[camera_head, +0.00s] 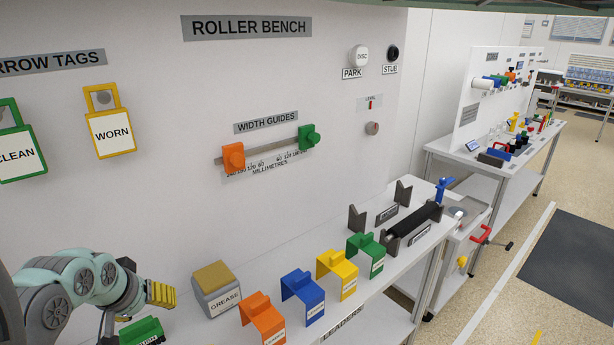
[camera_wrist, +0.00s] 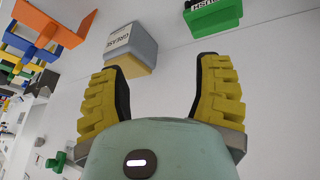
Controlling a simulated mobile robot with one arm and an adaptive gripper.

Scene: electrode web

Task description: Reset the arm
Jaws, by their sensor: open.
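My arm (camera_head: 75,290) reaches in from the lower left in the head view, folded low before the bench panel. My gripper (camera_head: 160,293) has yellow ridged fingers and shows at the end of it. In the wrist view my gripper (camera_wrist: 160,90) is open, with nothing between its two fingers. The grease box (camera_wrist: 132,48) shows beyond the left finger, and a green block (camera_wrist: 214,16) shows beyond the right one. Both look apart from the fingers.
On the bench stand the grease box (camera_head: 214,288), a green block (camera_head: 142,331), and orange (camera_head: 263,318), blue (camera_head: 303,297), yellow (camera_head: 338,273) and green (camera_head: 366,254) leaders. A black roller (camera_head: 415,224) lies behind them. Tags and width guides (camera_head: 270,147) hang on the panel.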

